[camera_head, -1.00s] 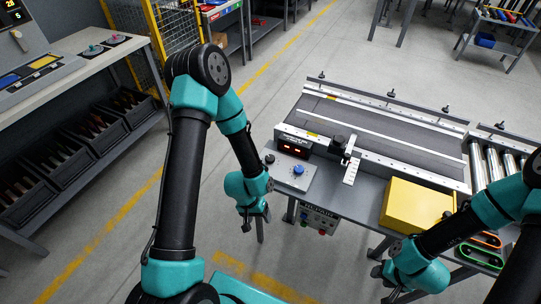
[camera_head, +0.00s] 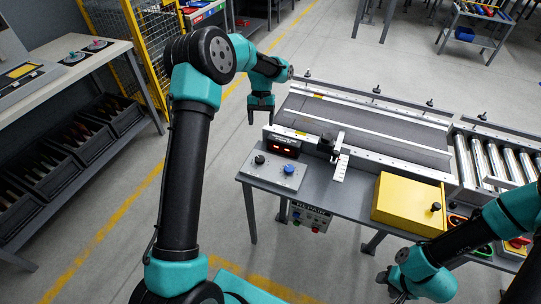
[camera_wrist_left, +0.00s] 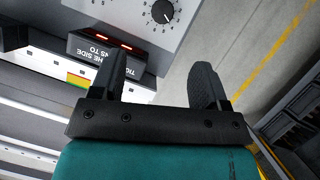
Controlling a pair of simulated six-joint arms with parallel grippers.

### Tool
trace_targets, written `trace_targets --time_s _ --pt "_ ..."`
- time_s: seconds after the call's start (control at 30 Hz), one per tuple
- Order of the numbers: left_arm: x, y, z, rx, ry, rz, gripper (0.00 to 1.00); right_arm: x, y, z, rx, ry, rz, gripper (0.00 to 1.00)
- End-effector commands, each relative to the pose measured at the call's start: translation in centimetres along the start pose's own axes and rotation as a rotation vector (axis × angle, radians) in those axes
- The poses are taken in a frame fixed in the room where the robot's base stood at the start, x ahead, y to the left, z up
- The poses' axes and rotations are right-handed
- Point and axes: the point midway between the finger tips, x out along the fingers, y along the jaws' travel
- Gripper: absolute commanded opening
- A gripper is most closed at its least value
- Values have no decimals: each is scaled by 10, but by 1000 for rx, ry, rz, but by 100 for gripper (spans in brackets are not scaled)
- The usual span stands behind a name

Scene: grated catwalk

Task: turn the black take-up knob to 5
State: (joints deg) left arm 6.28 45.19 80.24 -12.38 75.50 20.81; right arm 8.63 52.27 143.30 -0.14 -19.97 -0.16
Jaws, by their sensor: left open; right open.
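The black knob (camera_head: 259,159) sits on the grey panel (camera_head: 272,176) at the left end of the conveyor table, left of a blue knob (camera_head: 289,168). In the left wrist view the black knob (camera_wrist_left: 162,12) is near the top edge, with a numbered dial around it. It bears a white pointer line; its exact reading is too small to tell. My left gripper (camera_head: 261,118) is open and empty, fingers down, beyond the panel and apart from the knob. Its open fingers also show in the left wrist view (camera_wrist_left: 152,72). My right gripper (camera_head: 390,286) is open at the lower right.
A box with a red display (camera_head: 285,148) stands just behind the panel. A black clamp with a white ruler (camera_head: 340,168), a yellow box (camera_head: 405,203) and rollers (camera_head: 485,160) lie further right. A workbench (camera_head: 75,75) stands at left, with clear floor between.

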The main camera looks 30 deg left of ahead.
Motion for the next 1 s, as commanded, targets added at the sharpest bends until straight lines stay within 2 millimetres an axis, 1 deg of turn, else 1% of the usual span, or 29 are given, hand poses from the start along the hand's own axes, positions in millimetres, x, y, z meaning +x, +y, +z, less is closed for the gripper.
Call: trace_targets --time_s 0.03,0.13,0.53,0.67,0.77,1.0 --pt "-11 -4 -3 -11 9 -12 69 0 0 0 0 0 0 43" --pt "-22 -8 -4 -24 14 -28 69 0 0 0 0 0 0 43" --pt "-20 -8 -4 -24 13 -30 69 0 0 0 -1 0 0 43" --pt "-11 -8 -4 -24 12 -30 69 0 0 0 -1 0 0 43" --pt "1 -8 -4 -23 12 -30 69 0 0 0 -1 0 0 43" --pt "40 -10 -4 -23 11 -29 69 0 0 0 0 0 0 43"
